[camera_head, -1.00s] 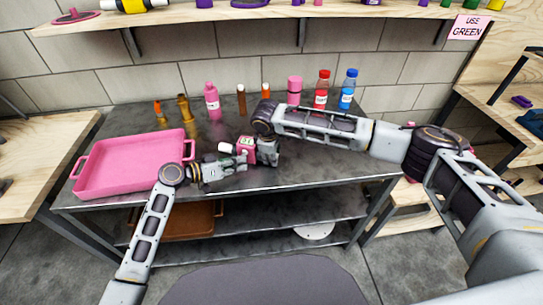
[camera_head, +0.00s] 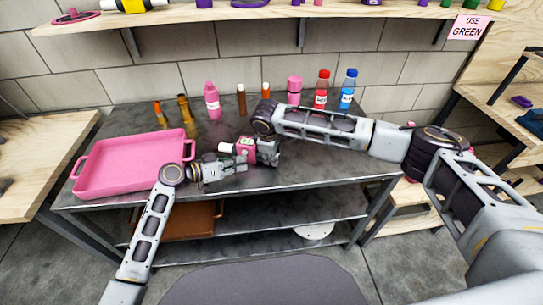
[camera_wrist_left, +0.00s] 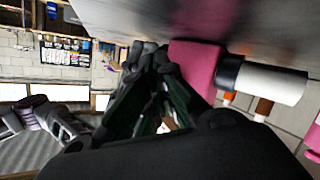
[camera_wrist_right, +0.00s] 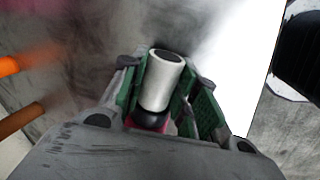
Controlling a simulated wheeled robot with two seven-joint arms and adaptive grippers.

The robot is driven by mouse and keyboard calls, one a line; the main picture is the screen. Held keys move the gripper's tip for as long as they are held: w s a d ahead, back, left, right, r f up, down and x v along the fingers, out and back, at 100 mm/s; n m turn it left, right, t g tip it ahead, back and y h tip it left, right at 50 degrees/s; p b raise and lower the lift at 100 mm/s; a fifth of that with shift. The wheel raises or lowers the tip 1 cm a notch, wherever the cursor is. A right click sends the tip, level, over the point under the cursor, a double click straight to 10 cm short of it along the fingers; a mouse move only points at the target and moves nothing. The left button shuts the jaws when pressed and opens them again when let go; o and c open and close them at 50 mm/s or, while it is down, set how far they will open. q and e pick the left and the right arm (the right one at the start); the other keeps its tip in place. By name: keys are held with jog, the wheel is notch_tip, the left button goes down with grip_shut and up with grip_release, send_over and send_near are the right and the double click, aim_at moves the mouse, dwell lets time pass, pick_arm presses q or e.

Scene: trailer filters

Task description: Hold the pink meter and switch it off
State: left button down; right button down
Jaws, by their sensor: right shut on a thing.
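The pink meter (camera_head: 244,146) is just above the table's middle in the head view, its small display facing up. Its white cylindrical end with a black collar points left. My right gripper (camera_head: 256,148) is shut on the meter from the right. In the right wrist view the white end (camera_wrist_right: 161,82) stands between the green-padded fingers (camera_wrist_right: 158,108), with a little pink below. My left gripper (camera_head: 241,162) is beside the meter's near side, its fingertips drawn together. In the left wrist view these fingertips (camera_wrist_left: 152,62) are close to the pink body (camera_wrist_left: 196,66); I cannot tell whether they touch.
A pink tray (camera_head: 130,168) lies on the left of the dark metal table (camera_head: 300,172). Several bottles, including a pink one (camera_head: 212,103), a red one (camera_head: 321,92) and a blue one (camera_head: 348,90), stand along the back. A wooden shelf (camera_head: 270,12) hangs above.

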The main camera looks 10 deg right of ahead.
pick_arm(q)
jog(key=shift+w+d, duration=0.25)
jog(key=shift+w, duration=0.3)
dwell(1.1)
jog(key=shift+s+a, duration=0.25)
jog(key=shift+s, duration=0.3)
dwell(0.5)
jog(key=shift+s+a, duration=0.4)
jog(key=shift+s, duration=0.55)
jog(key=shift+s+a, duration=0.35)
jog(key=shift+s, duration=0.55)
jog(key=shift+s+a, duration=0.4)
jog(key=shift+s, duration=0.55)
pick_arm(e)
jog(key=c, duration=1)
grip_release()
jog(key=shift+r, duration=0.15)
